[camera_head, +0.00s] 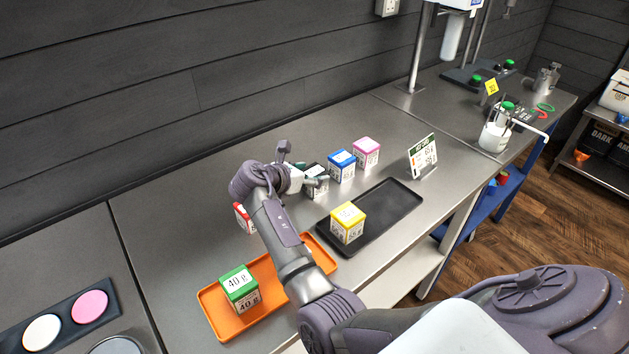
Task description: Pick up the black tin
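The black tin (317,191) stands on the steel counter beside the blue tin, partly hidden by my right gripper. My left gripper is not in view.
The blue tin (341,166) and pink tin (366,152) stand close by on the right. A yellow tin (347,222) sits on a black tray (396,209). A green tin (239,289) sits on an orange tray (212,305). A red tin (242,217) is partly behind my arm. A price sign (422,156) stands further right.

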